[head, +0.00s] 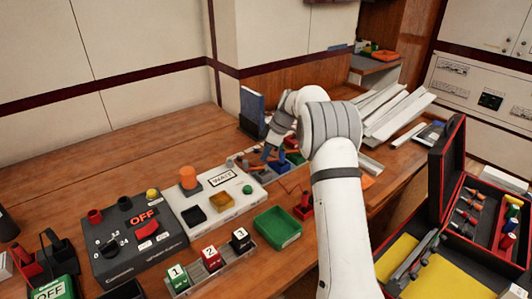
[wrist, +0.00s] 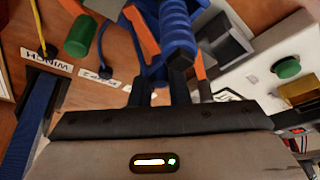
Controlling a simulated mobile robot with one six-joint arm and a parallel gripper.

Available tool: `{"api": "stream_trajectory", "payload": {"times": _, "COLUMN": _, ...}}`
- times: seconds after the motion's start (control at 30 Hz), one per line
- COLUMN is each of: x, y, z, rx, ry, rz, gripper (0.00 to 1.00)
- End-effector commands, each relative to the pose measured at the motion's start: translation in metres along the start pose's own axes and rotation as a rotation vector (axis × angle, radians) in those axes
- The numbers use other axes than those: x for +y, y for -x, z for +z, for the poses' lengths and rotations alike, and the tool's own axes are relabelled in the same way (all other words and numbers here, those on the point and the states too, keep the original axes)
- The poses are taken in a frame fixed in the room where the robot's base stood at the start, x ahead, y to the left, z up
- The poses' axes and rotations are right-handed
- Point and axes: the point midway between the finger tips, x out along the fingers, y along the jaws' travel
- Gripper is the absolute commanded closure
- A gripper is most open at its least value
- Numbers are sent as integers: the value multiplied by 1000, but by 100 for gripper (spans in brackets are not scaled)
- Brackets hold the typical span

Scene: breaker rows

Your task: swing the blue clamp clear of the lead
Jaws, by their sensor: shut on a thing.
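The blue clamp (wrist: 178,28), with a ribbed blue part and orange parts beside it, is at the top centre of the wrist view. My gripper (wrist: 161,78) is shut on it, with one dark finger on each side of a blue part. In the head view my gripper (head: 268,150) is small and partly covered by my arm, with blue showing by it. Whether the clamp touches a lead is hidden.
A yellow lead (wrist: 35,28) and a green cylinder (wrist: 79,36) lie left of the clamp. A white box with a green button (wrist: 287,67) is close on the right. The green tray (head: 277,228) and open red case (head: 447,170) stand nearer me.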

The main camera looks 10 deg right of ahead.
Motion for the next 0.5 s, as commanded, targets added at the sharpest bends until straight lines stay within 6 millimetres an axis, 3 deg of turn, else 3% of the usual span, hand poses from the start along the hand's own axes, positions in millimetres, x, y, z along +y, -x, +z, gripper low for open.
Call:
{"api": "stream_trajectory", "payload": {"times": 0.4, "x": -1, "y": -1, "z": -1, "rx": 0, "ry": 8, "rz": -5, "gripper": 100}}
{"api": "stream_trajectory", "payload": {"times": 0.43, "x": -1, "y": -1, "z": -1, "rx": 0, "ry": 8, "rz": -5, "gripper": 84}}
{"api": "stream_trajectory", "payload": {"times": 0.5, "x": -1, "y": -1, "z": 0, "rx": 0, "ry": 7, "rz": -5, "gripper": 78}}
